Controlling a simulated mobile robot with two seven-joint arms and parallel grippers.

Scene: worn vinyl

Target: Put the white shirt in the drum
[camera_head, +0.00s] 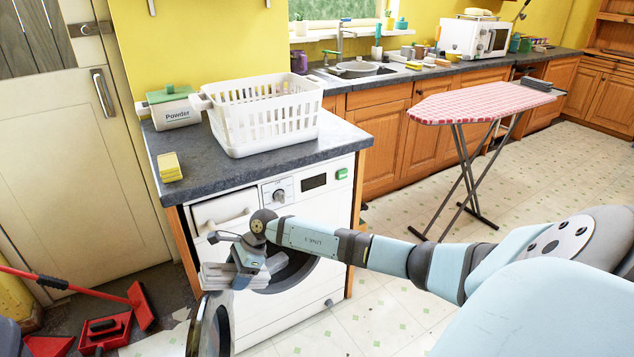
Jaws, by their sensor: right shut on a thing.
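The washing machine (335,210) stands under the counter with its round door (208,328) swung open to the left. Its drum opening (297,262) is dark and partly hidden behind my right gripper. My right gripper (238,268) is just in front of the opening, above the door. It is shut on a pale, layered piece that looks like the folded white shirt (218,277); the shirt's outline is hard to tell from the fingers. No other white cloth shows. My left gripper is out of view.
A white laundry basket (265,125), a powder box (173,108) and yellow sponges (169,167) stand on the counter (205,168) above the machine. A red-checked ironing board (478,104) stands to the right. A red dustpan and brush (105,330) lie on the floor at left.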

